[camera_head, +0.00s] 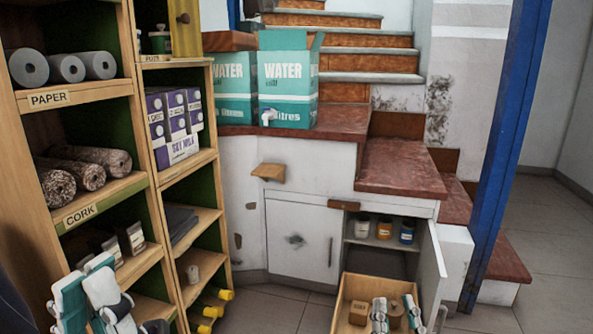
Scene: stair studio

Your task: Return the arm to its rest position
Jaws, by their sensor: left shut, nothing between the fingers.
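My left gripper (98,288) is at the lower left corner, in front of the lower part of the wooden shelf. Its pale teal and white fingers are shut with nothing between them. My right gripper (396,311) is at the bottom, over the open wooden drawer. Its two fingers stand apart with a brown cylinder (397,317) between them. I cannot tell whether they grip it. A small brown block (359,313) lies in the drawer to their left.
The wooden shelf (118,88) with paper rolls and cork rolls fills the left. A white cabinet (300,238) stands in the middle, its right door (432,272) open beside the drawer (345,298). Stairs (370,62) and a blue post (510,130) are behind. Floor is clear at right.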

